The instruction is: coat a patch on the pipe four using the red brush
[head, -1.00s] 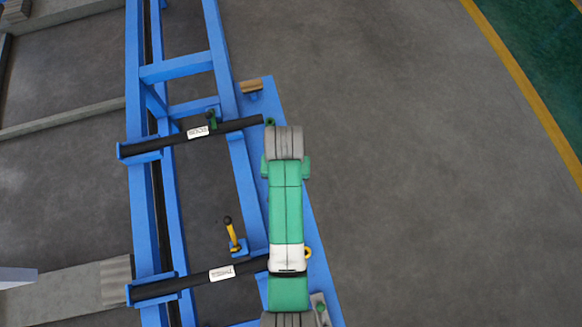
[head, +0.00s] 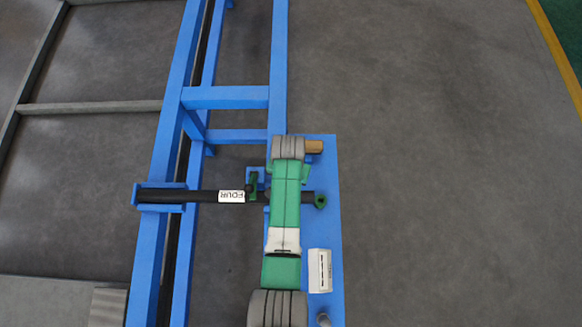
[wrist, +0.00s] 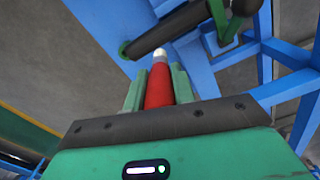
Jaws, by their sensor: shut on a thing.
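The black pipe four (head: 180,196), with a white label reading FOUR (head: 231,196), lies across the blue frame in the head view. My arm crosses over its right part. In the wrist view my gripper (wrist: 158,84) is shut on the red brush (wrist: 159,90), which points away from the palm with its pale tip (wrist: 159,55) free. A dark pipe (wrist: 180,29) lies just beyond the tip. I cannot tell whether the tip touches it. My gripper and the brush are hidden under the arm in the head view.
The blue side plate (head: 327,235) carries a white label plate (head: 319,271) and a tan block (head: 314,146). A green clamp (head: 254,182) stands by the pipe. Blue beams (head: 225,97) run left of my arm. Open grey floor (head: 450,180) lies to the right.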

